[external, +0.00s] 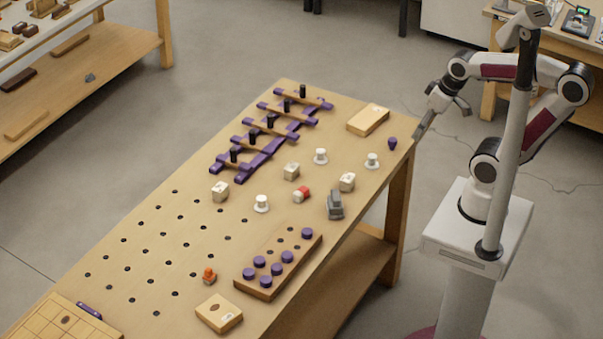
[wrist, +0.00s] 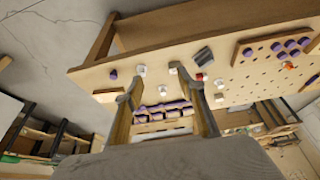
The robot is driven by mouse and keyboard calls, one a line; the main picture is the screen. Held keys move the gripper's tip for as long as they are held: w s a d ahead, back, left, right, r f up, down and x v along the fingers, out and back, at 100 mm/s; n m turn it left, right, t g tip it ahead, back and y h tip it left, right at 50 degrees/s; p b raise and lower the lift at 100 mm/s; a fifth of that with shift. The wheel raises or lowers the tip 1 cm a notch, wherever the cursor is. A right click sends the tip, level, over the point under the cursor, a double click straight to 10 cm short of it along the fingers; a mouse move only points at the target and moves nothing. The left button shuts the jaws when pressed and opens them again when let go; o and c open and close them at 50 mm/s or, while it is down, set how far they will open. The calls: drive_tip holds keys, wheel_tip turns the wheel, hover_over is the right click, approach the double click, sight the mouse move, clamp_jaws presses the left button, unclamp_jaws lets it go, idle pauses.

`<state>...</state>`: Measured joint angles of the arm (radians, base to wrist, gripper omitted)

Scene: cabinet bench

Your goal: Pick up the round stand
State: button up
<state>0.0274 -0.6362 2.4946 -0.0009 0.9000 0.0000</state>
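Three small white round pieces with wide bases stand on the bench, and I cannot tell which one is the round stand. In the external view one white round piece (external: 372,160) is near the right end, a second white round piece (external: 320,156) is left of it, and a third white round piece (external: 261,203) is nearer the peg holes. My gripper (external: 442,124) is open and empty, off the bench's right end. In the wrist view its fingers (wrist: 158,67) are spread, with bench pieces seen between and beyond them.
A purple knob (external: 392,143) and wooden box (external: 368,120) are near the bench's right end. A grey block (external: 335,205), small white blocks (external: 220,191) and a red-and-white piece (external: 301,194) crowd the middle. A purple rack (external: 255,160) and peg block (external: 268,284) flank them.

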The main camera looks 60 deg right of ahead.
drive_tip(key=w+d+f+m+g+h, duration=0.1)
drive_tip(key=w+d+f+m+g, duration=0.1)
drive_tip(key=w+d+f, duration=0.35)
drive_tip(key=w+d+f+m+g, duration=0.2)
drive_tip(key=w+f, duration=0.4)
drive_tip(key=f, duration=0.4)
drive_tip(key=m+t, duration=0.2)
hover_over(373, 157)
drive_tip(key=s+a, duration=0.1)
drive_tip(key=shift+x, duration=0.9)
drive_tip(key=shift+s+a+h, duration=0.1)
drive_tip(key=shift+s+h, duration=0.15)
drive_tip(key=shift+h, duration=0.05)
drive_tip(key=shift+f, duration=0.15)
drive_tip(key=shift+x, duration=1.15)
drive_tip(key=shift+s+x, duration=0.1)
drive_tip(key=shift+x, duration=0.65)
drive_tip(key=shift+s+x, duration=0.15)
drive_tip(key=shift+x, duration=1.75)
